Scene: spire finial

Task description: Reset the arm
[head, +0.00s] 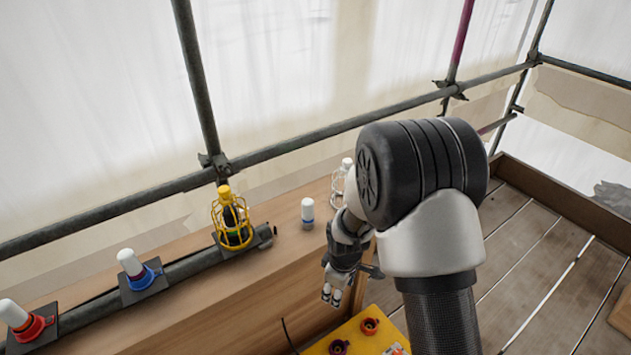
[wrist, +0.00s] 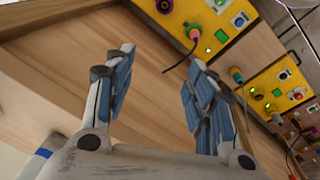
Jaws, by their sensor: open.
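My gripper (head: 333,291) hangs below the bulky wrist of my arm in the head view, over the front edge of the wooden bench (head: 230,288). In the wrist view my gripper (wrist: 160,75) has its two blue-padded fingers spread wide apart. Nothing is between them, and wooden board shows through the gap. My arm hides part of the bench's right end in the head view.
A yellow-caged lamp (head: 232,221), a white-capped blue fitting (head: 136,266) and a white-capped red fitting (head: 24,322) stand along the bench. A white bottle (head: 307,212) and a white-caged lamp (head: 340,184) stand near my arm. A yellow panel (head: 352,340) is below.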

